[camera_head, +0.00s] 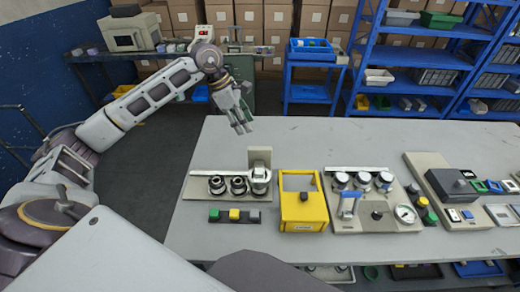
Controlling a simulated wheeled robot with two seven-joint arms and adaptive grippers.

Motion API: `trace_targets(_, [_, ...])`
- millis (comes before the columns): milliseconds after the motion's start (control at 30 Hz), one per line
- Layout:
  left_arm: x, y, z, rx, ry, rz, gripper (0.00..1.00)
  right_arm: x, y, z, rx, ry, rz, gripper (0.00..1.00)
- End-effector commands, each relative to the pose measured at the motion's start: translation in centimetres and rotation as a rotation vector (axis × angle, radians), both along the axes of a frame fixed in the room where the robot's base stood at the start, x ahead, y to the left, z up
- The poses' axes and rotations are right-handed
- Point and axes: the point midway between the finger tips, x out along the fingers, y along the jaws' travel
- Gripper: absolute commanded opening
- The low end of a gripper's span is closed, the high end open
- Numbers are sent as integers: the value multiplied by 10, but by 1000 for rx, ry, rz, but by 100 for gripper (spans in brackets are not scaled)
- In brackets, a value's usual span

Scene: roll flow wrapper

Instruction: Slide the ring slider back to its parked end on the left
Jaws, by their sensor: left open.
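On the table's left part, a beige board (197,188) carries black-and-silver round parts (237,186) in a row, with a pale upright block (260,157) at its right end. A silver ring-like part (260,178) sits in front of that block. It may be the ring slider, but it is too small to be sure. My left gripper (241,125) is open and empty, pointing down near the table's far left corner. It is behind the board and apart from it. My right gripper is out of view.
Green, yellow and grey buttons (234,216) lie in front of the board. A yellow box (303,210) stands to its right, then a panel with a gauge (405,214) and a dark box (452,186). The table's far strip (330,137) is clear.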

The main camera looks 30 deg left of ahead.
Motion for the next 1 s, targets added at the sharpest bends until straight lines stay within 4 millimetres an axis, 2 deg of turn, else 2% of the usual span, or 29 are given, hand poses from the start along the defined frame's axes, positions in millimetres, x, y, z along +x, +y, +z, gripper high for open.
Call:
trace_targets(367, [3,-6,-15,-1,2,0,41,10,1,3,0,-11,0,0])
trace_targets(667, [9,-19,-49,-1,3,0,41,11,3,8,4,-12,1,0])
trace_targets(1000, [16,-34,-91,-1,3,0,41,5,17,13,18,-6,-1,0])
